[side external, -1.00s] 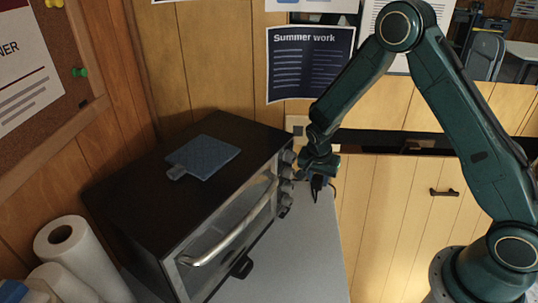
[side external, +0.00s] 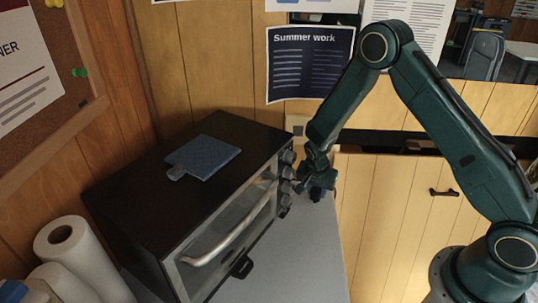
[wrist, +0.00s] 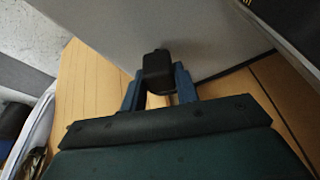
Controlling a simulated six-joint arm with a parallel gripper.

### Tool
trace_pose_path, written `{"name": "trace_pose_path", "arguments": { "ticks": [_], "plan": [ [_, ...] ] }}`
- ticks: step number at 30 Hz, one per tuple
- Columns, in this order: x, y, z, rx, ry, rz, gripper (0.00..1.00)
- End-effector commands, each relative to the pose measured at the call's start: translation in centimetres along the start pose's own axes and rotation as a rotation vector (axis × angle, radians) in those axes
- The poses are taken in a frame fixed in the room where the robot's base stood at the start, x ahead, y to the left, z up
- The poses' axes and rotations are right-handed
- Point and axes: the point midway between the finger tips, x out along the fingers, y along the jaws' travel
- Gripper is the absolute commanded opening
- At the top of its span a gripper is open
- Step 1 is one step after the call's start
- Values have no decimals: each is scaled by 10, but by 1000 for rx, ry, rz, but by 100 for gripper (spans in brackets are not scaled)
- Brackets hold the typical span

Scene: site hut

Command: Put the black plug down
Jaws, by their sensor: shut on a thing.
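The black plug (wrist: 157,68) is between the two blue fingers of my gripper (wrist: 158,84) in the wrist view. My gripper is shut on it. In the side view my gripper (side external: 318,190) is low over the far end of the grey worktop (side external: 300,245), just right of the oven's knobs. In that view the plug is hard to tell from the dark fingers. I cannot tell whether the plug touches the worktop.
A black toaster oven (side external: 130,215) stands left of my gripper, its knobs and handle facing the worktop. A blue pot holder (side external: 205,157) lies on top of it. A wall socket (side external: 298,126) is behind. The worktop's near part is clear.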

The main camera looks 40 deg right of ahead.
Motion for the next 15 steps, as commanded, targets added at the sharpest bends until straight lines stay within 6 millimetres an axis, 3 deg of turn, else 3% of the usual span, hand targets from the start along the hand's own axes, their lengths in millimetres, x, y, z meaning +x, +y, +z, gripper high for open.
{"name": "trace_pose_path", "arguments": {
  "ticks": [15],
  "plan": [
    [7, 0, 2, 0, 0, -1, 0]
  ]
}}
